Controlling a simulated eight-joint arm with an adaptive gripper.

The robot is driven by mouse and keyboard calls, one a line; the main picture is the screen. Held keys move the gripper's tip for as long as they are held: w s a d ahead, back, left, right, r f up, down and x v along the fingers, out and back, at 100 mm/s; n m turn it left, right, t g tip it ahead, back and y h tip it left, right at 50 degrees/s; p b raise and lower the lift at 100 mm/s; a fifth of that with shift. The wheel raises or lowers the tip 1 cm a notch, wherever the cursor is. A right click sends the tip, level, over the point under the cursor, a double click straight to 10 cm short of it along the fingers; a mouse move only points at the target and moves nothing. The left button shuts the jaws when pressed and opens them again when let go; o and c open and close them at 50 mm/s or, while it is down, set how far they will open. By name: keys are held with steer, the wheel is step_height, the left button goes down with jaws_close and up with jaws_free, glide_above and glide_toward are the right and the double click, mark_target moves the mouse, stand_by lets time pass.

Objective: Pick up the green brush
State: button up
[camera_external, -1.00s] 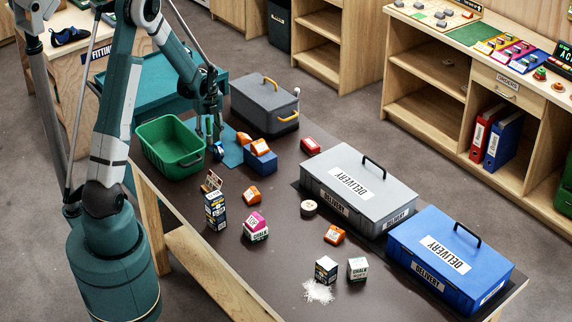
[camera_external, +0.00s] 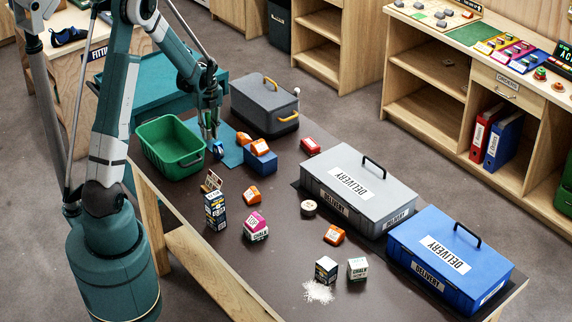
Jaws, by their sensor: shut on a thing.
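My gripper (camera_external: 209,132) is over the far left part of the dark table, at the right rim of the green bin (camera_external: 170,149). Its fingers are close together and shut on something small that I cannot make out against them. I cannot pick out the green brush clearly; from this view I cannot tell whether it is what the fingers hold. A small dark blue item (camera_external: 218,151) is just below and right of the fingertips, beside a teal mat (camera_external: 232,155).
Orange-and-blue blocks (camera_external: 261,158) and a grey toolbox (camera_external: 265,105) stand close right of the gripper. The table's middle has bare patches.

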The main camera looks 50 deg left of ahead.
mark_target(212, 129)
steer(key=shift+r+p, duration=0.4)
steer(key=shift+r, duration=3.3)
